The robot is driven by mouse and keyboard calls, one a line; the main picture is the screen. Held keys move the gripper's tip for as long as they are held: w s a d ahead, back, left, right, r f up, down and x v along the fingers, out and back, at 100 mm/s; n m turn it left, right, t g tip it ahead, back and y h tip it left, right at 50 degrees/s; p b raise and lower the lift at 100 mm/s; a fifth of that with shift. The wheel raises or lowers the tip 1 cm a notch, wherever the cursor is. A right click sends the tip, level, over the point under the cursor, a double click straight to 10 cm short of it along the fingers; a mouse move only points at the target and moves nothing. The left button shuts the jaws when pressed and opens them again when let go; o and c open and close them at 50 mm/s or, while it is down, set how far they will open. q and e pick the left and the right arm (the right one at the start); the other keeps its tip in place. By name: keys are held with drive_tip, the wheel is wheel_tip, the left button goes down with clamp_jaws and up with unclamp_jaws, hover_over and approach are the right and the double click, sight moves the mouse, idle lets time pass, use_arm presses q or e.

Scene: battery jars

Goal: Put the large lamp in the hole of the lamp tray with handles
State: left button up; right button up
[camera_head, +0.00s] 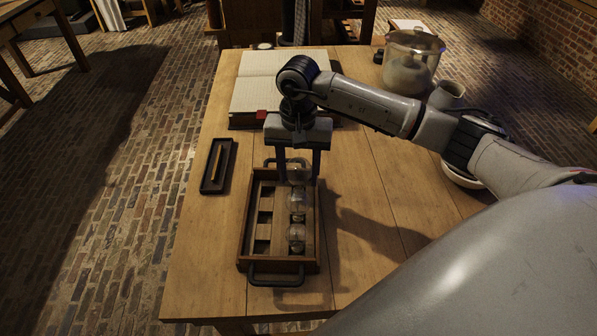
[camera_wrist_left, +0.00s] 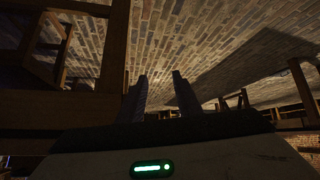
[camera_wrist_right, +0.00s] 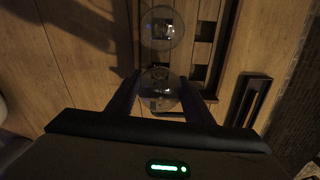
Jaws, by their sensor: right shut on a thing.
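The wooden lamp tray (camera_head: 243,235) with dark handles at its two ends stands on the table. Two clear glass lamps, a middle one (camera_head: 298,203) and a near one (camera_head: 296,238), stand upright in its right row. My right gripper (camera_head: 300,177) is at the far end of that row, shut on a clear round lamp (camera_wrist_right: 160,90). The held lamp's base is hidden, so I cannot tell whether it is seated in a hole. The left row shows dark empty holes (camera_wrist_right: 200,30). My left gripper (camera_wrist_left: 160,88) is open and empty, away from the table.
An open book (camera_head: 255,85) lies behind the tray. A small dark tray (camera_head: 210,183) with a thin rod is to its left. A glass jar (camera_head: 408,70), a mug (camera_head: 447,95) and a bowl (camera_head: 462,180) stand at the right. The table right of the lamp tray is clear.

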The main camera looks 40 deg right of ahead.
drive_tip(key=o, duration=1.2)
wheel_tip(320, 180, up, 10)
drive_tip(key=shift+r, duration=0.2)
